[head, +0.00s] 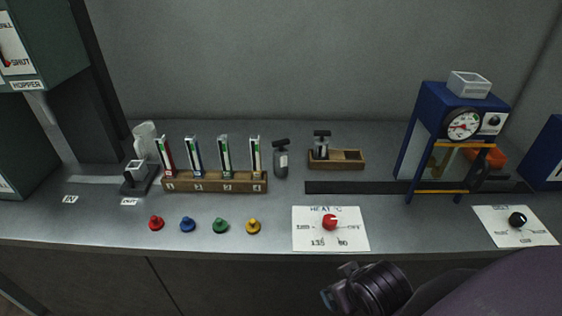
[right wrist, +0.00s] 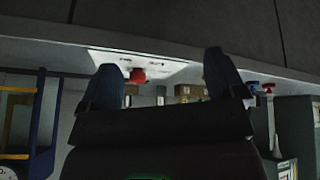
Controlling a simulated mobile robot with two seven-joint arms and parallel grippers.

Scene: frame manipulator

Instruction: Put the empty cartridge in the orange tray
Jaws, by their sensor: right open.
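Several upright cartridges with red (head: 166,154), blue (head: 194,155), green (head: 225,155) and yellow (head: 256,155) markings stand in a numbered wooden rack (head: 215,183) left of centre. I cannot tell which one is empty. An orange object (head: 499,158), perhaps the orange tray, shows at the right behind the blue frame, partly hidden. My right gripper (head: 338,292) is low in front of the counter edge, away from the cartridges. In the right wrist view its fingers (right wrist: 160,82) are apart with nothing between them. My left gripper is not in view.
A blue frame with a gauge (head: 463,124) stands at the right. A wooden holder (head: 338,159) and a dark-topped cylinder (head: 281,160) stand at the back. Coloured plungers (head: 188,225) and a heat dial panel (head: 331,240) line the front. A green hopper (head: 40,45) is at the left.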

